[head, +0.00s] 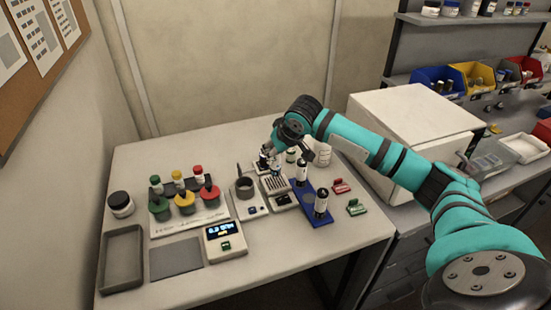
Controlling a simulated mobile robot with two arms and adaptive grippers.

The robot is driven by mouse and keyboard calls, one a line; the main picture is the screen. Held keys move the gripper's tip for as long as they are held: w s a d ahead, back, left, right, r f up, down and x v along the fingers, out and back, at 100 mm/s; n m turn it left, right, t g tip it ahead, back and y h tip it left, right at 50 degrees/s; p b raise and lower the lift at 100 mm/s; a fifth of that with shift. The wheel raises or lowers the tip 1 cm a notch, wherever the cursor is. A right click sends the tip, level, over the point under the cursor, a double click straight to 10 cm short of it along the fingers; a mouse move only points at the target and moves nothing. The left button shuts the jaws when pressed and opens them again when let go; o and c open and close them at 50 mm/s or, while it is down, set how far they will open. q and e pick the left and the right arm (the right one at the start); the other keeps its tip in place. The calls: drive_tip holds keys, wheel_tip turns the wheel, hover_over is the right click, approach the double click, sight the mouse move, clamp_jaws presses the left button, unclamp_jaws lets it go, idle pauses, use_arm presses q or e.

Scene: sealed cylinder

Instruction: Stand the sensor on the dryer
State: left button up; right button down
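My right gripper (270,164) reaches in from the right and points down over the back middle of the table, above a small device with a slotted top (275,184), which may be the dryer. Small dark and white parts crowd around the fingertips, so I cannot tell whether it holds anything. I cannot tell for sure which thing is the sensor. The blue holder (312,213) is right of the slotted device. My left gripper is not in view.
A display unit (226,239), capped bottles (186,204), a grey tray (121,262) and red (341,186) and green clips (357,207) share the table. A white box (415,125) stands at right.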

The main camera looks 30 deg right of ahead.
sight(278, 158)
wheel_tip(278, 158, down, 2)
drive_tip(key=shift+s+f+p, duration=0.1)
drive_tip(key=shift+f+p, duration=0.05)
drive_tip(key=shift+p, duration=0.3)
drive_tip(key=shift+f, duration=0.5)
drive_tip(key=shift+f, duration=0.1)
drive_tip(key=c, duration=1)
unclamp_jaws()
drive_tip(key=b+v, duration=0.1)
drive_tip(key=v, duration=1.1)
drive_tip(key=shift+b, duration=0.35)
